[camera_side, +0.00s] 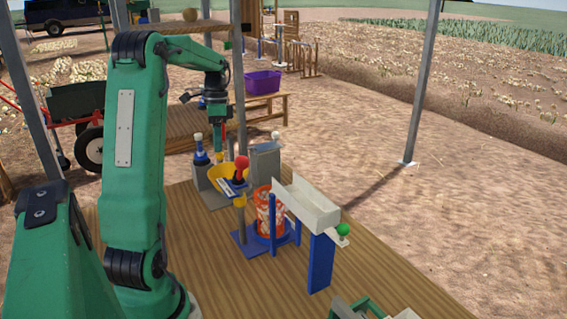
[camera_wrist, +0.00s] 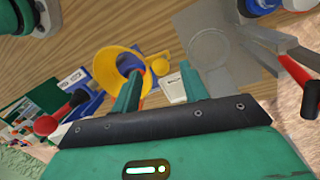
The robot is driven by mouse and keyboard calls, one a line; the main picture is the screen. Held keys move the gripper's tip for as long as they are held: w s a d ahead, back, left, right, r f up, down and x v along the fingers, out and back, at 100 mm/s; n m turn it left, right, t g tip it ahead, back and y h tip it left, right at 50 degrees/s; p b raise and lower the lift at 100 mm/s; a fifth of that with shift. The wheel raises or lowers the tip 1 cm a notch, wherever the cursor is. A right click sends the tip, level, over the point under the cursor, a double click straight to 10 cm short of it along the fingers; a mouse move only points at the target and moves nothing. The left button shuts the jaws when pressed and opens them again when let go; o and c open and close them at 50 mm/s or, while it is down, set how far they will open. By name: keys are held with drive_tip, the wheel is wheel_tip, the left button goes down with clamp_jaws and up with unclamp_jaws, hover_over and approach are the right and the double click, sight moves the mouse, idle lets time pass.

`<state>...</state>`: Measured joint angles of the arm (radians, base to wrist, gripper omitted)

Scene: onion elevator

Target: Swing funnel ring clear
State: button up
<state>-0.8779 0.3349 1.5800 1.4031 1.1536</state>
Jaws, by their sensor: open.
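The yellow funnel ring (camera_side: 222,183) sits by the grey stands at the far end of the wooden deck. My gripper (camera_side: 219,143) points down above the funnel. In the wrist view my gripper (camera_wrist: 160,72) is open, its two green fingers apart. The knob appears between the fingertips, and the left finger overlaps the ring's right edge. I cannot tell whether the fingertips are level with the knob or touching.
A red ball lever (camera_side: 241,163) stands close beside the funnel. An orange container (camera_side: 263,216) stands in a blue holder, next to a white chute (camera_side: 312,207) with a green knob (camera_side: 342,229). In the wrist view a grey plate (camera_wrist: 235,75) and a red-handled part (camera_wrist: 297,72) lie right.

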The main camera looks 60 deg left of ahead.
drive_tip(key=r, duration=0.5)
drive_tip(key=shift+w+a, duration=0.25)
drive_tip(key=shift+a, duration=0.1)
drive_tip(key=shift+d, duration=0.1)
drive_tip(key=shift+w+d, duration=0.15)
drive_tip(key=shift+d, duration=0.1)
drive_tip(key=w+d+r+n+t+y, duration=0.1)
drive_tip(key=d+r, duration=0.1)
drive_tip(key=d, duration=0.7)
drive_tip(key=w+d+r+t+y, duration=0.1)
drive_tip(key=d, duration=0.8)
drive_tip(key=s+d+f+n+t, duration=0.1)
drive_tip(key=s+d+f+t, duration=0.1)
drive_tip(key=s+d, duration=0.2)
drive_tip(key=s+d+f+n+t, duration=0.1)
drive_tip(key=s+d, duration=0.3)
drive_tip(key=d, duration=0.7)
drive_tip(key=shift+d+f+t, duration=0.2)
drive_tip(key=shift+f+t, duration=0.65)
drive_tip(key=shift+t, duration=0.05)
